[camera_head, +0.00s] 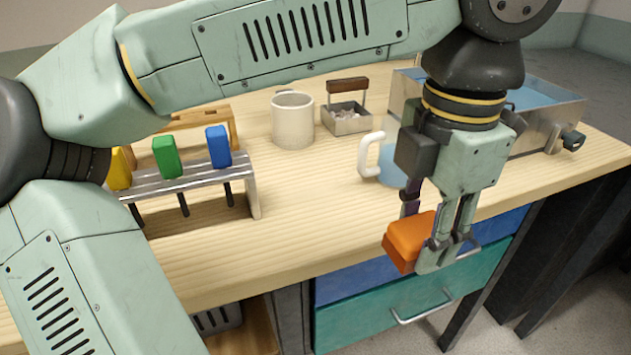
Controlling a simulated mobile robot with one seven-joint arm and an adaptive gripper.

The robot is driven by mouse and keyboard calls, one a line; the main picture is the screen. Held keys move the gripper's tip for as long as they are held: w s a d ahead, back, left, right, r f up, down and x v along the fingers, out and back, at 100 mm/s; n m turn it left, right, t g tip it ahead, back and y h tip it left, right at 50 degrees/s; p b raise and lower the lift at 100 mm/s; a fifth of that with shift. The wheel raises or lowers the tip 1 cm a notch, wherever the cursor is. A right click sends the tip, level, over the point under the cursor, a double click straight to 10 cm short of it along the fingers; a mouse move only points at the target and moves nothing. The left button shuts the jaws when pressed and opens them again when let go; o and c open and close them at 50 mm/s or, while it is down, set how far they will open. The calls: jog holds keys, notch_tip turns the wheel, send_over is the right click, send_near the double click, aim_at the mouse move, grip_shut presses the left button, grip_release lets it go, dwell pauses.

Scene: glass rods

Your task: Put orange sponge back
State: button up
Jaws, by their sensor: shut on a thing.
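The orange sponge (406,240) is a small block at the end of my gripper (430,247). My gripper points down and is shut on the sponge, with the fingers at its right side. In the picture the sponge overlaps the table's front edge and the drawers below. I cannot tell its exact height.
The wooden table (310,215) has clear room in front. A rack (190,182) with yellow, green and blue handled tools stands at left. A beige mug (293,120), a small metal basket (347,118), a white-handled cup (372,155) and a metal water basin (545,115) stand behind. Blue and teal drawers (365,325) are below.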

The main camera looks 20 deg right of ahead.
jog(key=p, duration=0.3)
send_over(330, 207)
jog(key=shift+s+d+f, duration=0.1)
jog(key=shift+s+f, duration=0.25)
jog(key=shift+f, duration=0.25)
jog(key=f, duration=0.3)
jog(key=shift+w, duration=0.4)
jog(key=shift+f, duration=0.35)
jog(key=shift+f, duration=0.2)
jog(key=o, duration=0.9)
notch_tip(330, 207, up, 12)
jog(key=shift+r, duration=0.25)
